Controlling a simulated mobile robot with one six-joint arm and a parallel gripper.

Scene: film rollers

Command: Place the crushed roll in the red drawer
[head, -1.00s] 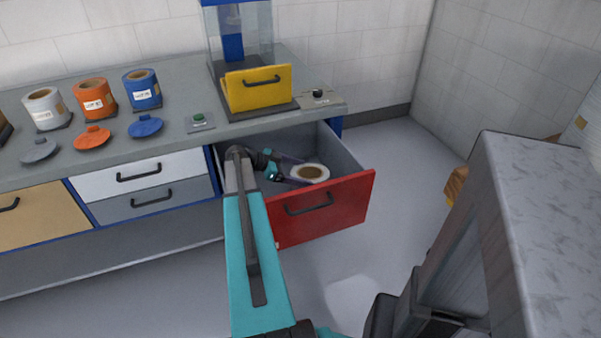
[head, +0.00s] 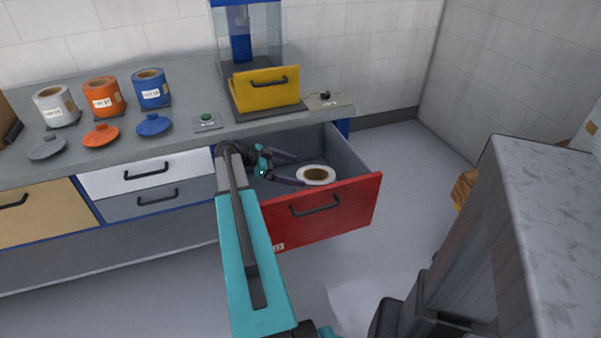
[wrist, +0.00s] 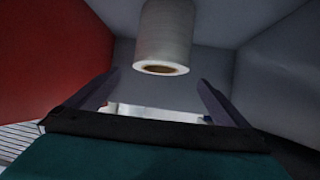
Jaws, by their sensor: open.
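The red drawer (head: 345,208) is pulled open under the counter. A white roll with a brown core (head: 316,175) is inside it, near the front wall. My gripper (head: 298,170) is inside the drawer to the left of the roll, with its fingers apart and pointing toward it. In the wrist view the roll (wrist: 165,40) is ahead of my open fingers (wrist: 160,85), apart from them, with nothing between the fingers. The red drawer front (wrist: 50,60) is on the left in that view. I cannot tell from these views whether the roll is crushed.
White, orange and blue canisters (head: 103,97) stand on the counter with lids beside them. A yellow-fronted box (head: 265,90) with a clear housing is above the drawer. Closed drawers (head: 150,172) are to the left. A grey block (head: 540,220) stands at the right.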

